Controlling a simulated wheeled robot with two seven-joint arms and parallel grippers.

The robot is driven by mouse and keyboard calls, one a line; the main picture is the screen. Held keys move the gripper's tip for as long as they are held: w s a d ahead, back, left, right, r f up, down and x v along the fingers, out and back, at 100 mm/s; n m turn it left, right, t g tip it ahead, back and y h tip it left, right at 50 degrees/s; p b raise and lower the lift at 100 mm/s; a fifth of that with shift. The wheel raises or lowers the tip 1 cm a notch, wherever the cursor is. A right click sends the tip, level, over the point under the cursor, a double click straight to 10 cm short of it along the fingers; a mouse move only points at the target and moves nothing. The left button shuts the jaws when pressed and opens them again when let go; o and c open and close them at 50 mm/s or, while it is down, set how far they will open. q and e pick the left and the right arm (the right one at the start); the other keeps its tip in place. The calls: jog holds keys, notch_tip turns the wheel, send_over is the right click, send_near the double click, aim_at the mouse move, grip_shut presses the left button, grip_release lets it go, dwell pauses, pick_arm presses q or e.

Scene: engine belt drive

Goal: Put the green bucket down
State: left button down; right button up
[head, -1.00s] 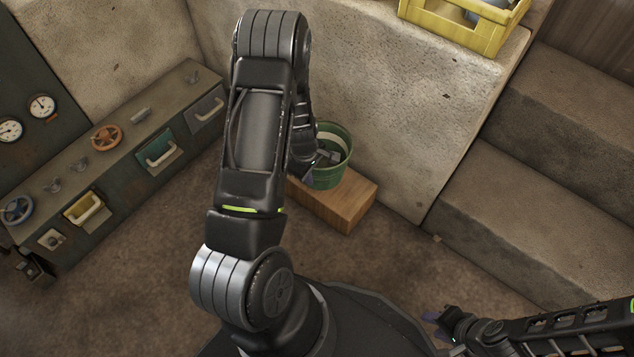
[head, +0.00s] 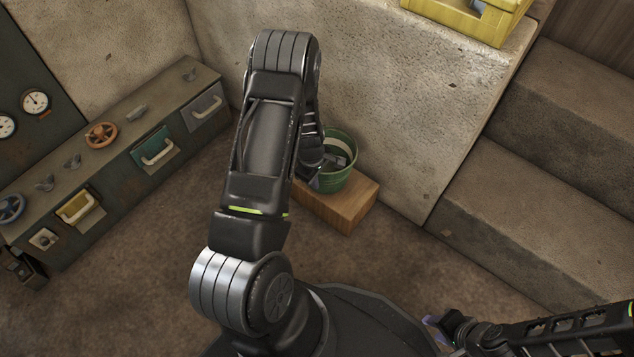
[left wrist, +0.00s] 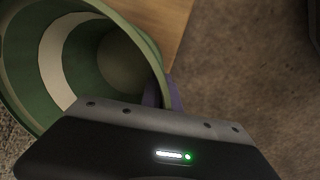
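The green bucket (head: 336,176), with a pale band inside, stands upright at or just over the wooden block (head: 347,208). I cannot tell for sure whether its base touches the block. In the left wrist view the bucket (left wrist: 62,60) fills the upper left, with its mouth towards the camera. My left gripper (head: 318,182) is at the bucket's near left rim, mostly hidden by my arm. Its purple fingertips (left wrist: 162,93) lie on either side of the rim, shut on it. My right gripper (head: 435,332) is low on the right, away from the bucket; its opening is unclear.
A concrete wall (head: 400,120) rises right behind the block. A yellow crate (head: 465,22) sits on top of it. Concrete steps (head: 530,210) are on the right. A control cabinet (head: 110,165) with handles and valve wheels stands on the left. The brown floor between is clear.

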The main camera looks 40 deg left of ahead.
pick_arm(q)
jog(key=shift+w+f, duration=0.25)
jog(key=shift+f, duration=0.1)
jog(key=shift+r, duration=0.15)
pick_arm(e)
jog(key=shift+w+f, duration=0.1)
jog(key=shift+f, duration=0.25)
jog(key=shift+f, duration=0.1)
pick_arm(q)
jog(key=c, duration=1.6)
grip_release()
